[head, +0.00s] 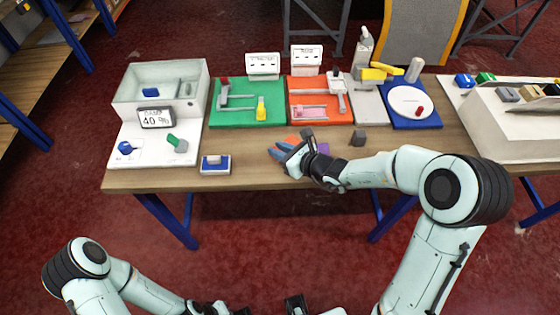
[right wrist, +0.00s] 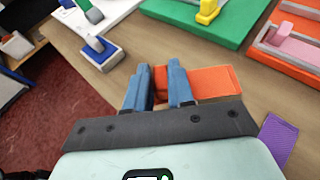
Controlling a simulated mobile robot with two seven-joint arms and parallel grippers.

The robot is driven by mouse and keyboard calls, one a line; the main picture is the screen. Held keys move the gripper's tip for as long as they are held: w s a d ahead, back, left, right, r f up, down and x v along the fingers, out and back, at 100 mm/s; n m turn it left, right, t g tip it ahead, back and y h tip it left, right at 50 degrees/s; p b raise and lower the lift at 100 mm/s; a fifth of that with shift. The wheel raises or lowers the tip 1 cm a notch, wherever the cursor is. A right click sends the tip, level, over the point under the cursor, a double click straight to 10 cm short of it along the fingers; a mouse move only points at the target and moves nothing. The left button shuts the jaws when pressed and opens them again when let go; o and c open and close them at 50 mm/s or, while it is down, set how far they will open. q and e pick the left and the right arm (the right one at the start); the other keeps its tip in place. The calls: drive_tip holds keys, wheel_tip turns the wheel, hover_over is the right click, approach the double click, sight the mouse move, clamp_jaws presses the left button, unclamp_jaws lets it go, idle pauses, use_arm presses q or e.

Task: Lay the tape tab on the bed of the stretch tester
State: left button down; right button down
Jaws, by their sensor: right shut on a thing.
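My right gripper (right wrist: 160,82) has its blue fingers shut on an orange tape tab (right wrist: 212,80), which sticks out to the right of them. In the head view my right gripper (head: 282,151) is low over the front of the bench, and the orange tab (head: 293,138) is partly hidden. Whether the tab touches the wood cannot be told. A purple tab (right wrist: 278,140) lies just to the right. Behind stand a green station (head: 240,116) and an orange station (head: 321,119) with a pink strip (head: 310,113); neither is legibly labelled as the stretch tester. My left gripper (head: 215,308) is cut off at the bottom edge.
A white tank with a display (head: 156,117) stands at left. A blue station with a white disc (head: 400,98) is at right. Bare wood (head: 245,147) lies left of my gripper.

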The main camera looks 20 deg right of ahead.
drive_tip(key=shift+f, duration=2.25)
drive_tip(key=shift+f+b, duration=0.15)
drive_tip(key=shift+b, duration=0.25)
drive_tip(key=c, duration=1)
unclamp_jaws()
